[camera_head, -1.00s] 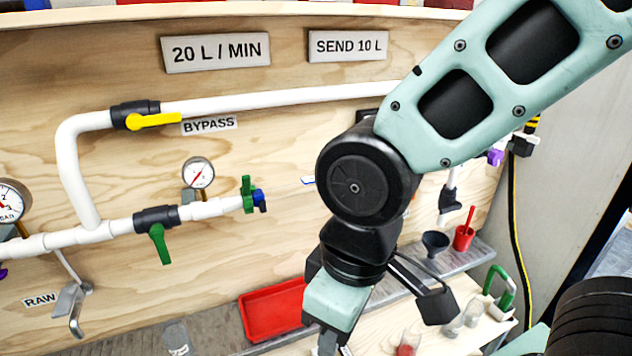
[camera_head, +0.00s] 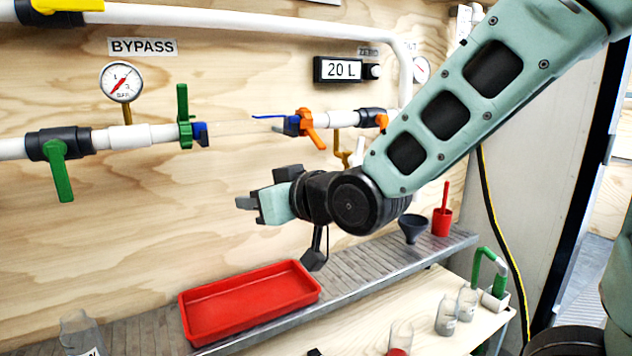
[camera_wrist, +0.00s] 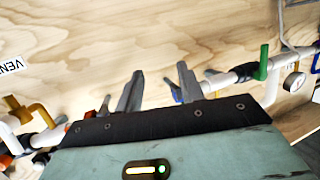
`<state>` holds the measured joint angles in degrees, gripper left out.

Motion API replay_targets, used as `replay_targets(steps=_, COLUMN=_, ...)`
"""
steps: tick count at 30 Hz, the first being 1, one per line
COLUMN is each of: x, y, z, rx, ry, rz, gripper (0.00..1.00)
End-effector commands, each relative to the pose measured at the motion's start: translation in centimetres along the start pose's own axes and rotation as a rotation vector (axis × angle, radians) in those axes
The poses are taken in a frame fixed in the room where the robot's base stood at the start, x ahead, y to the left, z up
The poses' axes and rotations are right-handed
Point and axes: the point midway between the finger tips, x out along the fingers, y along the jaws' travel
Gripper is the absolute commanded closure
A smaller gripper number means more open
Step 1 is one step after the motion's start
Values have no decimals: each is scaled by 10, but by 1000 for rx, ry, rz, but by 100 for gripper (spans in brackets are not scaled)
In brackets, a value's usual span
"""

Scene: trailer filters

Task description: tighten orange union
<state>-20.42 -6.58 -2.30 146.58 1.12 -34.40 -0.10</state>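The orange union (camera_head: 311,128) is a winged orange piece on the pipe line at the right in the head view, with a blue fitting (camera_head: 291,125) on its left side. In the wrist view, a bit of orange (camera_wrist: 104,106) left of the fingers looks like it, mostly hidden. My gripper (camera_head: 246,208) is below and to the left of the union, apart from it, pointing left along the wall. In the wrist view my gripper (camera_wrist: 158,88) has its two fingers apart with nothing held between them.
A green union (camera_head: 185,117) faces the orange one across a gap in the line. A black valve with an orange handle (camera_head: 381,121) is further right. Below are a red tray (camera_head: 250,300), a funnel (camera_head: 412,228) and a red cup (camera_head: 442,222) on the shelf.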

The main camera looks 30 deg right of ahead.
Motion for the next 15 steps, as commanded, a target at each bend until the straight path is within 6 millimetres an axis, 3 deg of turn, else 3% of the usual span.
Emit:
replay_targets(steps=1, x=8, y=11, z=19, rx=5, ry=59, rz=19, gripper=62)
replay_targets(steps=8, x=13, y=55, z=29, rx=6, ry=345, rz=103, gripper=62)
replay_targets(steps=15, x=-3, y=97, z=48, rx=-17, ry=641, rz=190, gripper=62)
